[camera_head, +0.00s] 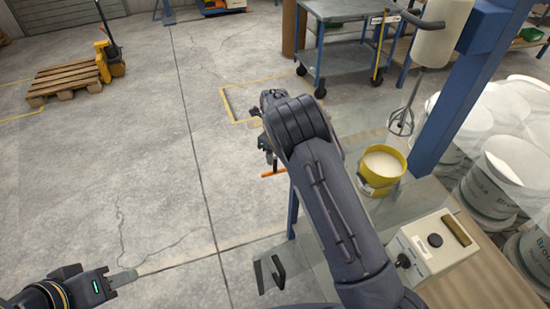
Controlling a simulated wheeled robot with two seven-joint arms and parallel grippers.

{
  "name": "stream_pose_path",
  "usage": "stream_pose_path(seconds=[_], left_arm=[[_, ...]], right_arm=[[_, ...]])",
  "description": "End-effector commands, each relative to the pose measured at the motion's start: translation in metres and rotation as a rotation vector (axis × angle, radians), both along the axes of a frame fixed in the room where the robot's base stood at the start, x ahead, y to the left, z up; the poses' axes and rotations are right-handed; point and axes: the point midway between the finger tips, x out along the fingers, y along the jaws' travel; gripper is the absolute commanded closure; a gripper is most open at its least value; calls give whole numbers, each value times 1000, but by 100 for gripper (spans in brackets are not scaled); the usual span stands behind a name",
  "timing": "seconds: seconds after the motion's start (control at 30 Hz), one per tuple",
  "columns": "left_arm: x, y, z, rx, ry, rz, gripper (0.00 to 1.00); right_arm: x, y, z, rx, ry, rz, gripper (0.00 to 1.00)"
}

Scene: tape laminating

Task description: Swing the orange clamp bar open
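A short orange bar (273,172), which I take for the clamp bar, shows at the centre just below the hand of my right arm. What it is mounted on is hidden behind that arm. My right gripper (267,154) is at the bar's upper end, largely covered by my own wrist and forearm. I cannot tell whether its fingers touch the bar or how far apart they are. My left gripper (124,278) is low at the left, over bare floor, far from the bar.
A yellow bucket (381,170) with pale contents stands right of my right arm, under a whisk mixer (402,122). A control box (433,244) with black knobs and white tubs (502,175) are further right. A blue post (462,85) rises behind. The floor at left is open.

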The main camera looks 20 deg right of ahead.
Motion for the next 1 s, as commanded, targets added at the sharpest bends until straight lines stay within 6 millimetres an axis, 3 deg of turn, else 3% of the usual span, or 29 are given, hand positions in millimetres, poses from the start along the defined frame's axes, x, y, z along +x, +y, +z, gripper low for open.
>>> stream_pose_path(seconds=[0.2,0.33,0.87,1.0], left_arm=[[0,0,-7,0,0,0,64],[0,0,-9,0,0,0,64],[0,0,-9,0,0,0,64],[0,0,-8,0,0,0,64]], right_arm=[[1,0,38,1,-4,0,64],[1,0,52,0,-3,-1,64],[0,-1,58,0,-1,-1,64],[-6,-9,66,26,-6,27,64]])
